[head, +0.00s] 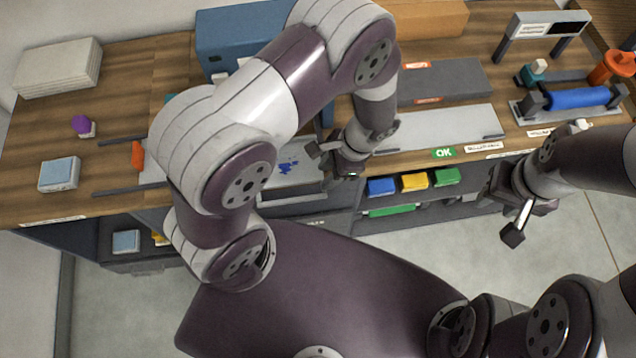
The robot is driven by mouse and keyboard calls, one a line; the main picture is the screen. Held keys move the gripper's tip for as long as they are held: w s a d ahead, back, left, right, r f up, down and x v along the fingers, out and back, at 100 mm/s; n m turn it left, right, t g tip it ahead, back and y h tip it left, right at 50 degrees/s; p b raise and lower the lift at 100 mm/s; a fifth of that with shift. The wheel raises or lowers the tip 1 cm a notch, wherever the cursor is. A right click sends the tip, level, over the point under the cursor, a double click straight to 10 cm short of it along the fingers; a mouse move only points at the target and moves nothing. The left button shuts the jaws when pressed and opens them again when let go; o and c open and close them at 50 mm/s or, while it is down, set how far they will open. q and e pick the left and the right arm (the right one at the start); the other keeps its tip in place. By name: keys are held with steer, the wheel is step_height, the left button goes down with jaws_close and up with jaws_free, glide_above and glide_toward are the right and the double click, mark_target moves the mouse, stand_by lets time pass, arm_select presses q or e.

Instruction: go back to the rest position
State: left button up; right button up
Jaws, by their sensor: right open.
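My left gripper (333,163) is over the front of the workbench, beside a grey tray (300,178) with blue ink marks. Its own wrist covers part of the jaws, so I cannot tell if they are open or shut. My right gripper (503,218) is open and empty. It hangs over the floor in front of the bench, to the right of the shelf with coloured blocks. My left arm crosses the middle of the view and hides part of the bench.
The wooden bench (120,125) carries a blue bin (235,40), a paper stack (60,68), a purple-topped stamp (82,125), a light blue pad (60,174) and a blue roller (580,98). Blue, yellow and green blocks (414,182) sit below. The floor (440,240) in front is clear.

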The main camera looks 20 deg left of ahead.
arm_select(q)
steer(key=shift+v, duration=0.85)
